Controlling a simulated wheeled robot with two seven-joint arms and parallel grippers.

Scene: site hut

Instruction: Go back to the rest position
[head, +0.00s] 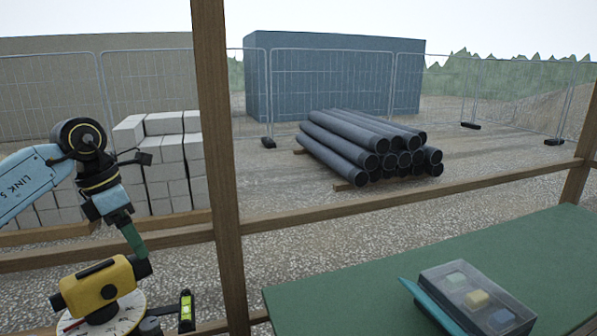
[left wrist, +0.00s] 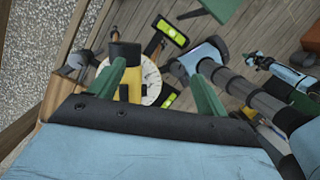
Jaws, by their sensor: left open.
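My left arm comes in from the left in the head view, bent down at the joint. My left gripper (head: 133,240), with green fingers, points down just above and behind a yellow and black surveying level (head: 98,287). In the left wrist view my left gripper (left wrist: 160,85) has its fingers spread, with nothing visibly held between them. The yellow level (left wrist: 125,52) shows beyond the left finger, partly hidden by it. Whether finger and level touch, I cannot tell.
A white round dial (head: 128,315) lies under the level, with a spirit level (head: 187,310) to its right. A clear-lidded box (head: 478,300) with coloured blocks stands on a green bench (head: 350,296). A wooden post (head: 220,170) and rail stand in front of the yard.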

